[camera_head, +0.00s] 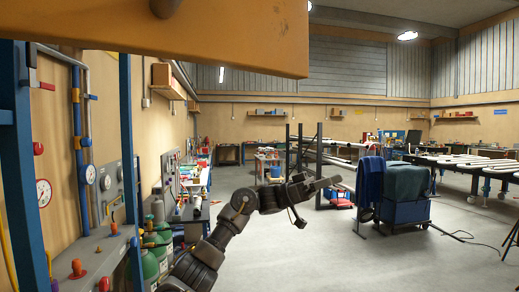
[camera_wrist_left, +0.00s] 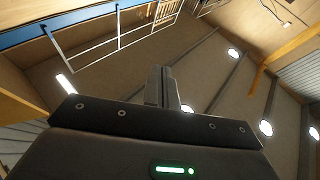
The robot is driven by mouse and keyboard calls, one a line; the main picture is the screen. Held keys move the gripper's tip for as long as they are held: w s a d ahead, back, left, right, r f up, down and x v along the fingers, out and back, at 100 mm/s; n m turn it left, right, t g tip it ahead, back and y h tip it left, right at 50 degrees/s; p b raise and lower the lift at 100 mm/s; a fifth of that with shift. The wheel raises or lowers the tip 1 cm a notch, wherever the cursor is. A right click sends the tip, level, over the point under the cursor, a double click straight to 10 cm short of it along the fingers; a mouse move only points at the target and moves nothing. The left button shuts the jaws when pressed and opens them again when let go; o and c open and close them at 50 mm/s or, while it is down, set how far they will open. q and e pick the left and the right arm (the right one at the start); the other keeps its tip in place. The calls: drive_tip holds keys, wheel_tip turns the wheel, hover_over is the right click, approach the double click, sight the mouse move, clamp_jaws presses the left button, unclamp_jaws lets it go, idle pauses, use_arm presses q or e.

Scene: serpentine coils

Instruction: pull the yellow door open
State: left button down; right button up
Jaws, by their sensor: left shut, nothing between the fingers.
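A yellow-orange panel (camera_head: 240,35), which looks like the yellow door, fills the upper left of the head view, very close to the camera. A dark round knob (camera_head: 165,8) shows on it at the top edge. The panel's upper part is cut off, so I cannot tell how far it is open. My left gripper (camera_head: 328,183) is below and to the right of the panel, apart from it, pointing right. In the left wrist view its fingers (camera_wrist_left: 168,88) are together and empty, with the ceiling beyond them. My right gripper is not in view.
At the left stand blue posts (camera_head: 128,130), a gauge (camera_head: 43,192) and a grey panel with valves (camera_head: 95,265), with green cylinders (camera_head: 150,262) beside it. A blue cart (camera_head: 405,210) stands ahead to the right. The grey floor (camera_head: 300,260) around my left arm is open.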

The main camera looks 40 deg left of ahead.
use_arm(q)
drive_tip(key=s+a+r+m+g, duration=0.1)
drive_tip(key=s+r+m+g, duration=0.5)
drive_tip(key=s+r, duration=1)
drive_tip(key=s+a+r+g+y+p, duration=0.1)
drive_tip(key=s+r+g+y, duration=0.15)
drive_tip(key=s, duration=0.75)
drive_tip(key=s+a+r+g+y+p, duration=0.15)
drive_tip(key=s+r, duration=0.25)
drive_tip(key=s, duration=0.6)
drive_tip(key=p, duration=0.2)
approach(257, 40)
drive_tip(key=w+d+r, duration=0.2)
drive_tip(key=w+d, duration=0.1)
drive_tip(key=d, duration=0.3)
drive_tip(key=shift+s+f, duration=0.1)
drive_tip(key=shift+s, duration=0.1)
drive_tip(key=shift+a, duration=0.1)
